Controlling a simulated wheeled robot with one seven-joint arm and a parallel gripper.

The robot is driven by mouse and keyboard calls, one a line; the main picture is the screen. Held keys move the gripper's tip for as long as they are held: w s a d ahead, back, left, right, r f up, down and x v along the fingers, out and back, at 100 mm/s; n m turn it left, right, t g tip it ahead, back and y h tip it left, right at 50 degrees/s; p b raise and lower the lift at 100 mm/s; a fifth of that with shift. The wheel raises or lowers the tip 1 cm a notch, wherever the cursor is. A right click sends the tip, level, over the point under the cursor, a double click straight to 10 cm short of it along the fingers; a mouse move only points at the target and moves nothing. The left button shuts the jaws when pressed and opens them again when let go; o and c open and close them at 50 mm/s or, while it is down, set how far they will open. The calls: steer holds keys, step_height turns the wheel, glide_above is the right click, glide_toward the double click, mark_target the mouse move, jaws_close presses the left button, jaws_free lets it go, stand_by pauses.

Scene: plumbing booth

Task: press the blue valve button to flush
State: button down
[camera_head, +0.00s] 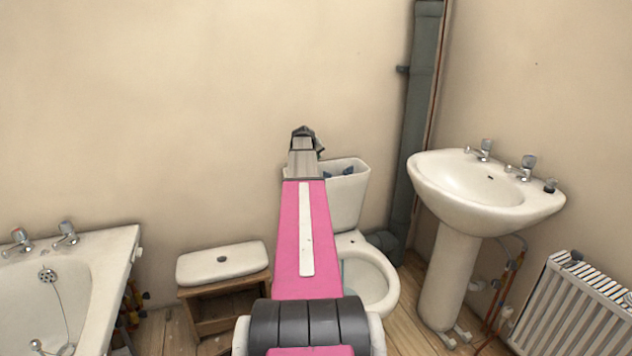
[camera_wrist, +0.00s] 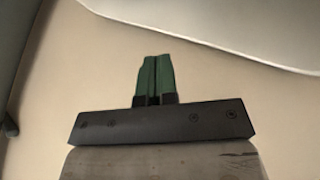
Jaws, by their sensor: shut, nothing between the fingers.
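The toilet (camera_head: 372,285) stands against the back wall with its cistern (camera_head: 349,205) open at the top. Small dark blue parts (camera_head: 347,171) show inside the cistern opening; I cannot tell which of them is the valve button. My arm covers the cistern's left side. My gripper (camera_head: 303,131) is above and left of the opening in the picture, apart from the blue parts as far as I can see. In the wrist view its green fingers (camera_wrist: 155,78) are shut together with nothing between them. No blue button shows in the wrist view.
The cistern lid (camera_head: 222,262) lies on a wooden stool (camera_head: 215,310) left of the toilet. A bath (camera_head: 105,290) is at far left. A grey soil pipe (camera_head: 415,130), a pedestal basin (camera_head: 485,205) and a radiator (camera_head: 575,305) are on the right.

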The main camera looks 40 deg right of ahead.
steer(key=shift+f, duration=4.4)
steer(key=shift+f, duration=0.1)
steer(key=shift+f, duration=0.3)
